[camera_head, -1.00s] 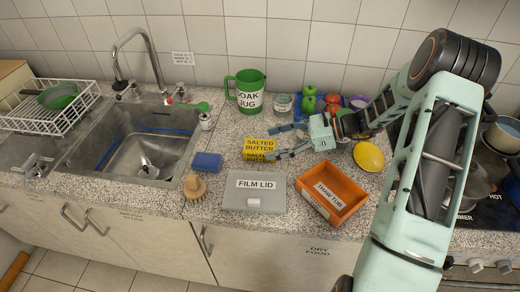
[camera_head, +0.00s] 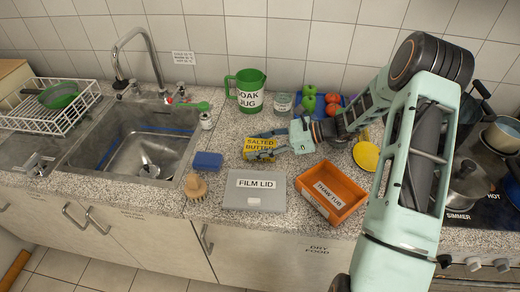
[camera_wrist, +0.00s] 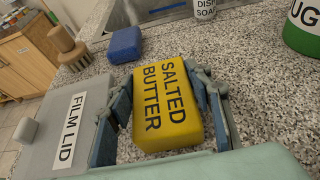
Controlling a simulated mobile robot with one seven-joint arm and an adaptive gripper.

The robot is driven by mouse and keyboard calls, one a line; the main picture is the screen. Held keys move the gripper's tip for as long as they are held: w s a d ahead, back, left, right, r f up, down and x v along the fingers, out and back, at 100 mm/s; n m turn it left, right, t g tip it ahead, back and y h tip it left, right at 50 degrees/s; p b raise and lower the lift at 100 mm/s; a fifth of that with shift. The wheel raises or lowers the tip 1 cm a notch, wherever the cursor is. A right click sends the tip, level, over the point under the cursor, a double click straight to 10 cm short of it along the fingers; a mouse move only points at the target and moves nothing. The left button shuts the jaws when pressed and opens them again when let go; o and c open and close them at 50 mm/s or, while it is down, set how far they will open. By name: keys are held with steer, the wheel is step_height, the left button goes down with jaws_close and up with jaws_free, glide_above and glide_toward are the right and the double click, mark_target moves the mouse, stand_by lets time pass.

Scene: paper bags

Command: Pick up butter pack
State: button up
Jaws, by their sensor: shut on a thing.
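The butter pack (camera_head: 259,147) is a yellow block lettered SALTED BUTTER, on the speckled counter behind the film lid. My gripper (camera_head: 264,146) reaches it from the right, with its fingers closed against the pack. In the wrist view the butter pack (camera_wrist: 166,103) sits between the two blue-grey fingers of my gripper (camera_wrist: 166,112), one on each side. I cannot tell whether the pack is clear of the counter.
The grey film lid (camera_head: 254,190) lies just in front, with the orange thaw tub (camera_head: 331,192) to its right. A blue sponge (camera_head: 208,161) and a brush (camera_head: 196,187) are to the left. The green soak jug (camera_head: 247,91) stands behind, and the sink (camera_head: 146,150) is farther left.

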steer(key=shift+c, duration=1.2)
steer(key=shift+r, duration=0.2)
steer(key=shift+r, duration=0.6)
steer(key=s+d+r+b, duration=0.1)
steer(key=s+r, duration=1)
steer(key=s, duration=0.3)
steer(key=shift+r, duration=0.2)
